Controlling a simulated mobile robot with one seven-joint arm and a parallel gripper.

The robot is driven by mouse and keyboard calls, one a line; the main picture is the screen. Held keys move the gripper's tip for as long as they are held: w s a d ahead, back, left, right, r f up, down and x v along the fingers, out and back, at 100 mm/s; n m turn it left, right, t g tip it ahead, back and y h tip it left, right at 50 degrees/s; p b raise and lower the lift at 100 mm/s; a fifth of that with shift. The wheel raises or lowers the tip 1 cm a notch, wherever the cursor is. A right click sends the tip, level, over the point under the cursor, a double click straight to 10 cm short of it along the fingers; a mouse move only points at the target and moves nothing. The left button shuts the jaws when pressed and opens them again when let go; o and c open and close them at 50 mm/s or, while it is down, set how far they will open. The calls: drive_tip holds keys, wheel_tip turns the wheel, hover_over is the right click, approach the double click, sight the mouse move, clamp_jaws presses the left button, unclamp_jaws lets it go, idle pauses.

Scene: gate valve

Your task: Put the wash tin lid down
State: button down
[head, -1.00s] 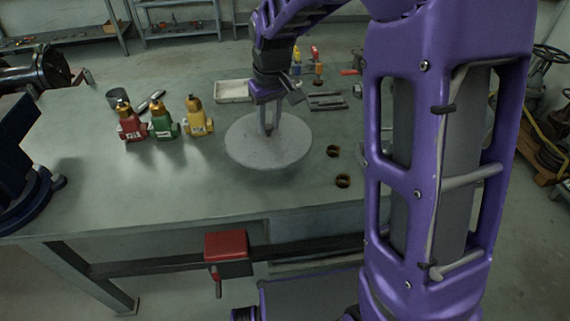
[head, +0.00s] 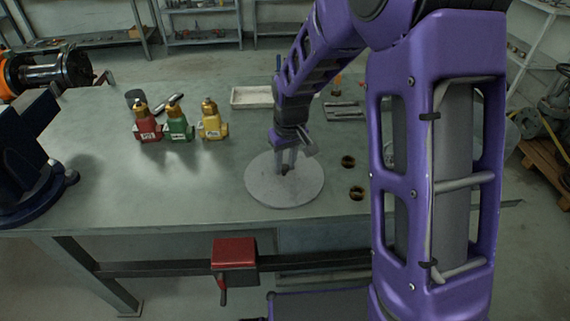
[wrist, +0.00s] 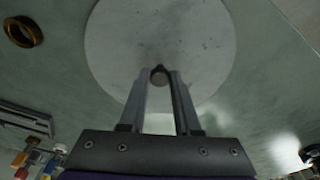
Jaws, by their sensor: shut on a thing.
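The wash tin lid is a round, flat grey disc (head: 262,186) near the front of the bench. It also fills the upper middle of the wrist view (wrist: 125,45), with a small dark knob (wrist: 159,76) near its centre. My gripper (head: 286,168) points down onto the lid and is shut on the knob, with one finger on each side in the wrist view (wrist: 160,82). The lid looks about level and very near the bench top. I cannot tell whether it touches. I make out no wash tin; anything under the lid is hidden.
Red (head: 147,127), green (head: 178,126) and yellow (head: 212,125) valve bodies stand to the left behind. A shallow pale tray (head: 251,97) lies behind. Two brass rings (head: 348,161) (head: 357,193) lie right of the lid. Bench is clear left of the lid.

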sight(288, 180)
drive_tip(key=shift+r, duration=0.1)
drive_tip(key=c, duration=0.6)
unclamp_jaws()
drive_tip(key=r, duration=0.4)
drive_tip(key=s+r+p, duration=0.1)
drive_tip(key=r, duration=0.3)
drive_tip(key=r+p, duration=0.1)
drive_tip(key=r, duration=0.3)
drive_tip(key=shift+s+d, duration=0.35)
